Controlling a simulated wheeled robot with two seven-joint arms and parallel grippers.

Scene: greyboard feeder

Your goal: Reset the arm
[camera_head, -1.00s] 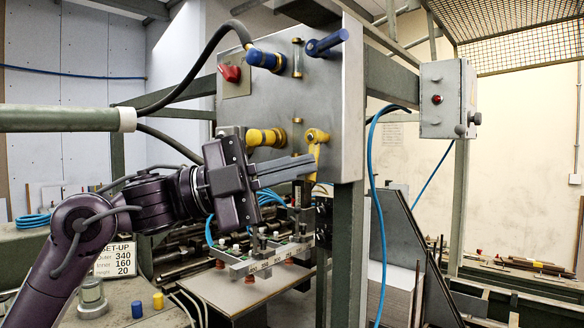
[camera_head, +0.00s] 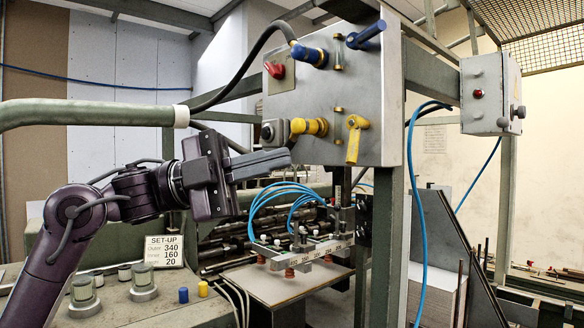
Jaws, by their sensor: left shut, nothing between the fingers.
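My left gripper (camera_head: 262,163) is shut and empty. It points right, in front of the machine and below left of the grey control panel (camera_head: 377,90). It is apart from the yellow lever handle (camera_head: 354,139), which hangs down from its pivot on the panel. A yellow plug fitting (camera_head: 309,127) sits on the panel above the fingertips. The purple left arm (camera_head: 137,195) comes in from the lower left and is bent at the elbow. My right gripper is not in view.
A blue plug (camera_head: 308,55), a red knob (camera_head: 275,70) and a blue lever (camera_head: 366,36) are on the panel. Suction cups hang over a grey board (camera_head: 288,283). A set-up sign (camera_head: 164,251) stands on the bench. A grey box (camera_head: 491,94) is at right.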

